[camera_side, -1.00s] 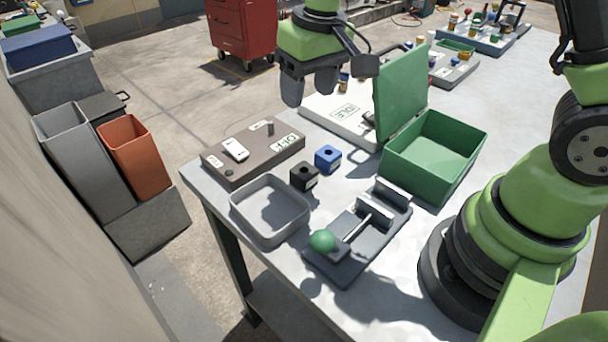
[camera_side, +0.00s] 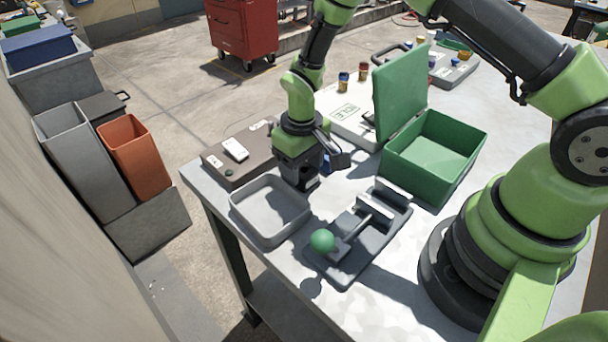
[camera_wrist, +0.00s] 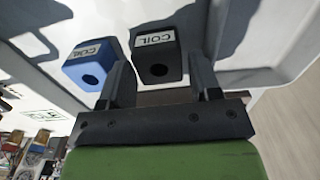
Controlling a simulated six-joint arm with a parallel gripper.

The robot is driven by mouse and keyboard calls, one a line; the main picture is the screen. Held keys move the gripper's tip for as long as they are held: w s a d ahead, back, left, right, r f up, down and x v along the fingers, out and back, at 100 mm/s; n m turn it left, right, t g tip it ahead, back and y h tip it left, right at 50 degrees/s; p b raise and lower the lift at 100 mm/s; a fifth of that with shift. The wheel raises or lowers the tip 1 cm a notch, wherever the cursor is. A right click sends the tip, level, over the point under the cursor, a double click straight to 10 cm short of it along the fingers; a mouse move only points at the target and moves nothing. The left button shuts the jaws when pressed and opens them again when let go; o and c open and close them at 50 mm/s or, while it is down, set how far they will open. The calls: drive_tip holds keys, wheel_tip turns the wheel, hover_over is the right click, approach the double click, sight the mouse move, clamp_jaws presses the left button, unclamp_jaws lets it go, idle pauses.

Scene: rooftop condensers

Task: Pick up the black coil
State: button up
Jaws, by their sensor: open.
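The black coil (camera_wrist: 157,58) is a small dark block with a round hole and a white COIL label. In the wrist view it sits between the two fingers of my gripper (camera_wrist: 162,75), which are open with one on each side of it. In the side view my gripper (camera_side: 303,180) is down at the table over the coil's spot and mostly hides the coil. The blue coil (camera_wrist: 90,65) stands just to the left of the black one in the wrist view, close outside the left finger.
A shallow grey tray (camera_side: 240,207) lies left of my gripper in the side view. A clamp fixture with a green knob (camera_side: 322,240) is in front, and an open green box (camera_side: 462,170) stands to the right. A grey-brown switch panel (camera_side: 218,168) lies behind.

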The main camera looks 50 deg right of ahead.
drive_tip(key=shift+f, duration=0.9)
drive_tip(key=c, duration=0.8)
